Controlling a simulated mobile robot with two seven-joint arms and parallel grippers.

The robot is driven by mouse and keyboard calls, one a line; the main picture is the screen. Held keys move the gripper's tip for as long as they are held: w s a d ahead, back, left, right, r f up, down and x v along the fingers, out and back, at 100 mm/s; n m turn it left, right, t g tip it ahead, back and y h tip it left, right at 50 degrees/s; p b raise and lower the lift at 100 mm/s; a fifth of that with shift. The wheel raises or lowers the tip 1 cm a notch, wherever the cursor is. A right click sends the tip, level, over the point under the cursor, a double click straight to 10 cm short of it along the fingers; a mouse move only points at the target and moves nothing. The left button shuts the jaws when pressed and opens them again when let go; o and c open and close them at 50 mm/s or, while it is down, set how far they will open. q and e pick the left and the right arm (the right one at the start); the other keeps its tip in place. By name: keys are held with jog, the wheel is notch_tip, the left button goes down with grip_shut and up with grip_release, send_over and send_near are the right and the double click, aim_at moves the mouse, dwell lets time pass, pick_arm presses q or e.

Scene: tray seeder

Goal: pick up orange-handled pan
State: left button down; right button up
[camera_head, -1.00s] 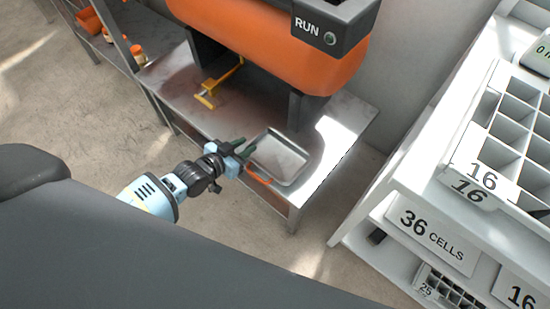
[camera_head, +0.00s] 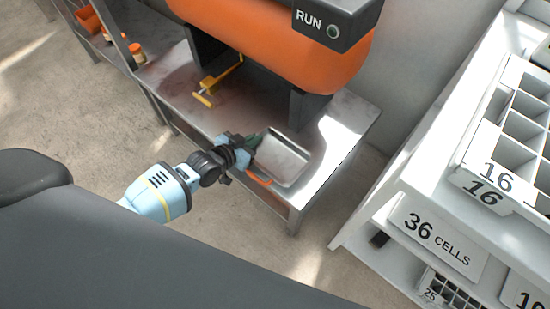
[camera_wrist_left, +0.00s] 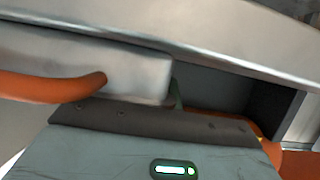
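The pan (camera_head: 284,160) is a shallow silver rectangular tray on the metal bench, with an orange handle (camera_head: 259,180) along its near side. In the left wrist view the pan's wall (camera_wrist_left: 135,74) and its orange handle (camera_wrist_left: 50,88) fill the left. My left gripper (camera_head: 254,142) is at the pan's left edge, beyond the handle. One dark green finger (camera_wrist_left: 177,93) shows beside the pan's end in the wrist view; the other is hidden. Whether the fingers are open or closed on the rim cannot be told. My right gripper is not in view.
The metal bench (camera_head: 345,112) carries an orange machine (camera_head: 270,40) with a RUN box on dark legs above the pan. A yellow tool (camera_head: 205,98) lies on the bench to the left. A white shelf unit (camera_head: 400,178) with cell trays stands at right.

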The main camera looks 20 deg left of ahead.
pick_arm(q)
jog(key=shift+r, duration=0.1)
jog(key=shift+r+p, duration=0.35)
jog(key=shift+r, duration=0.2)
notch_tip(320, 180, up, 2)
jog(key=shift+r+p, duration=0.1)
jog(key=shift+p, duration=0.4)
jog(key=shift+s+a+r, duration=0.15)
jog(key=shift+s+a, duration=0.2)
jog(key=shift+s, duration=0.15)
jog(key=s+a+p, duration=0.1)
jog(key=s+a, duration=0.3)
jog(key=s, duration=0.2)
jog(key=s+a+r+p, duration=0.1)
jog(key=s+a+p, duration=0.1)
jog(key=s+a, duration=0.2)
jog(key=shift+s+r, duration=0.15)
jog(key=shift+s, duration=1.1)
